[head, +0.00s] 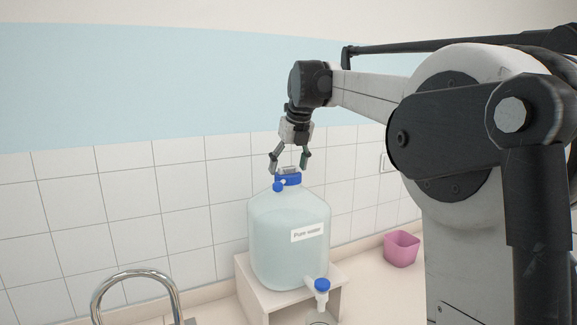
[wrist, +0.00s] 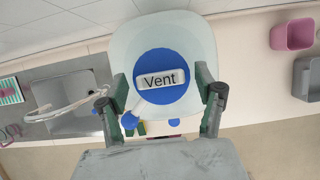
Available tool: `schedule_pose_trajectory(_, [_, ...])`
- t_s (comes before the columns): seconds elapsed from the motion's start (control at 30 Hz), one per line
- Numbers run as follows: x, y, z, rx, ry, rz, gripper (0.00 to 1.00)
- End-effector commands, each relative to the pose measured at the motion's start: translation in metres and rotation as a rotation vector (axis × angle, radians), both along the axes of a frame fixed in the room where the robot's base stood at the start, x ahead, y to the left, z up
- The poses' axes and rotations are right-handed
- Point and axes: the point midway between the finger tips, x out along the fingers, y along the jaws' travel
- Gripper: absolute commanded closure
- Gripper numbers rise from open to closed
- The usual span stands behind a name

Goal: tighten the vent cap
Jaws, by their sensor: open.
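The blue vent cap (head: 288,179) sits on top of the clear water carboy (head: 275,225), which is labelled "Pure water". In the wrist view the round blue cap (wrist: 158,98) carries a pale raised bar marked "Vent". My gripper (head: 289,168) is just above the cap, pointing down, with its fingers spread. In the wrist view my gripper (wrist: 162,100) has one finger on each side of the cap, open and apart from the bar. I cannot tell whether the fingertips reach down to the cap's level.
The carboy stands on a white bench stand (head: 250,290), with a blue-handled tap (head: 321,286) at its lower front. A curved steel faucet (head: 137,276) and a sink (wrist: 70,100) are to the left. A pink cup (head: 401,249) stands to the right. The tiled wall is behind.

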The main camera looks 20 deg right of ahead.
Motion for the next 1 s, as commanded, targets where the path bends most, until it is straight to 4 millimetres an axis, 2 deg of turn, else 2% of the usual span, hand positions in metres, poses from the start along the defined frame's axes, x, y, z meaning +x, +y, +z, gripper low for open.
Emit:
schedule_pose_trajectory(0.17, [-0.004, 0.0, 0.01, 0.0, 0.0, 0.0, 0.33])
schedule_pose_trajectory(0.5, [-0.028, -0.002, 0.068, 0.0, 0.0, 0.0, 0.33])
schedule_pose_trajectory(0.7, [-0.04, -0.003, 0.097, 0.0, 0.0, 0.0, 0.33])
schedule_pose_trajectory(1.0, [-0.046, -0.003, 0.111, 0.0, 0.0, 0.0, 0.33])
